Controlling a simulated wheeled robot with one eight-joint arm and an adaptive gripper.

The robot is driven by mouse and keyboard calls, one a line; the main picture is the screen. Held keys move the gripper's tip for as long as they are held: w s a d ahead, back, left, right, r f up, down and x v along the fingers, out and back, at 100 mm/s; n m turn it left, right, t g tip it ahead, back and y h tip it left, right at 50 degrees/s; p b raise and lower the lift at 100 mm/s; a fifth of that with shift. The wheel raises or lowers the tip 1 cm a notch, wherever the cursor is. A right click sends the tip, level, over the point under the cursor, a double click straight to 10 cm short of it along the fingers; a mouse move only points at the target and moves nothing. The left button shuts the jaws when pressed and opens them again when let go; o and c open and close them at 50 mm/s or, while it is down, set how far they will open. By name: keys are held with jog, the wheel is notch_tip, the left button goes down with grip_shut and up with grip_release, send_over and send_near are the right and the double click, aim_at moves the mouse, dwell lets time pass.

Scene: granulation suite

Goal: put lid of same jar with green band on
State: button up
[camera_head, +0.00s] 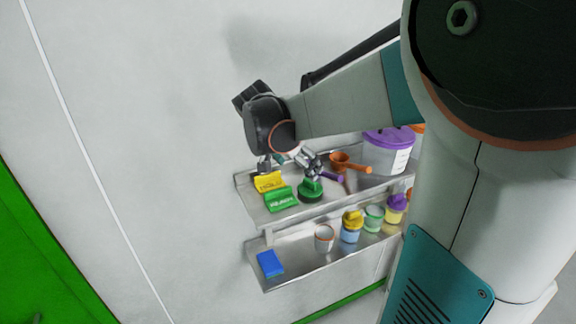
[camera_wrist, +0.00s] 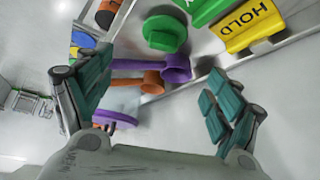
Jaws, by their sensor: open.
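A green lid (camera_head: 311,189) with a raised knob lies on the upper shelf, right of the green sign. It also shows in the wrist view (camera_wrist: 165,33), beyond my fingertips near the top edge. The jar with the green band (camera_head: 374,218) stands on the lower shelf; I see no knobbed lid on it, though it is small. My gripper (camera_head: 287,159) hangs over the upper shelf. In the wrist view, my gripper (camera_wrist: 162,95) is open and empty, its fingers wide apart, with scoop handles showing between them.
The upper shelf (camera_head: 255,208) holds a yellow sign (camera_head: 269,182), a green sign (camera_head: 281,199), an orange scoop (camera_head: 342,162), a purple scoop (camera_wrist: 175,68) and a purple-lidded tub (camera_head: 388,157). The lower shelf has a blue block (camera_head: 270,263), an orange-rimmed jar (camera_head: 324,239), yellow-lidded jar (camera_head: 352,227) and purple-lidded jar (camera_head: 395,211).

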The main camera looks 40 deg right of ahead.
jog(key=a+h+p, duration=0.2)
jog(key=a+p, duration=0.1)
jog(key=a, duration=0.1)
send_near(309, 184)
jog(key=x, duration=0.4)
jog(key=shift+d+f, duration=0.1)
jog(key=shift+d, duration=0.1)
jog(key=shift+p+x, duration=0.5)
jog(key=shift+x, duration=2.15)
jog(key=shift+w+a+f, duration=0.1)
jog(key=c, duration=1)
